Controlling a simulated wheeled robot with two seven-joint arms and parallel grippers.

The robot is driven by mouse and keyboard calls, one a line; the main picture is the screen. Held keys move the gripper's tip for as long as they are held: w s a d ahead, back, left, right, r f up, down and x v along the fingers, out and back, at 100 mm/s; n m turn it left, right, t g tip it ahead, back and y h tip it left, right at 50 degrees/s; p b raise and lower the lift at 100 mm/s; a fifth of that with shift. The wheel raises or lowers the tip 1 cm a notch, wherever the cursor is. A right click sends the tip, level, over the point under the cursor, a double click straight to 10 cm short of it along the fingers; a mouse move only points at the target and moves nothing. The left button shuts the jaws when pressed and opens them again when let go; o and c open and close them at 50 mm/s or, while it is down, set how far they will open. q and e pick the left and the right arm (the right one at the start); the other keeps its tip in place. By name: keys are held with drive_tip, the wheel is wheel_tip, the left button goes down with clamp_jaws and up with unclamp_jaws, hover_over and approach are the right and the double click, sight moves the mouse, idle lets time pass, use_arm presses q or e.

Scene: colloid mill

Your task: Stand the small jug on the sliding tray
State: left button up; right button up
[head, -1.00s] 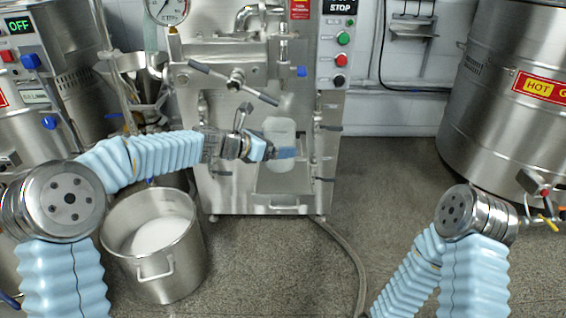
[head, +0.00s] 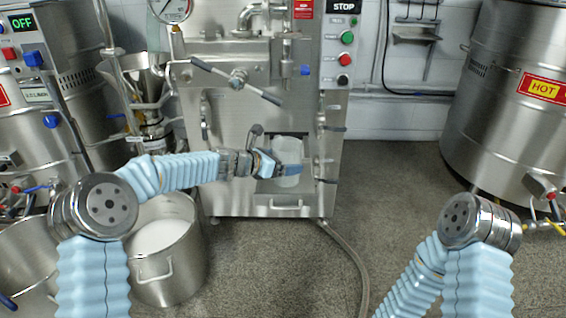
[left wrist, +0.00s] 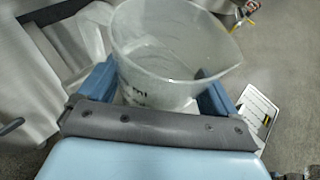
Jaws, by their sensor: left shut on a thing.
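The small jug (head: 287,150) is translucent, with a pouring lip, and looks upright in the recess of the steel mill. My left gripper (head: 278,168) is shut on it, one finger on each side, with the arm coming in from the left. In the left wrist view the jug (left wrist: 165,45) shows its open top and appears empty, between the blue fingers. The sliding tray (head: 287,201), with a front handle, is at the bottom of the recess, below the jug. I cannot tell whether the jug's base touches it. My right gripper is out of view.
A steel pot (head: 150,275) with white contents stands on the floor left of the mill. A lever (head: 237,80) crosses the mill above the recess. A hose (head: 345,255) runs along the floor. A large hot tank (head: 500,120) stands right.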

use_arm(q)
drive_tip(key=o, duration=0.7)
drive_tip(key=shift+o, duration=0.2)
drive_tip(key=shift+r, duration=0.1)
drive_tip(key=v, duration=1.2)
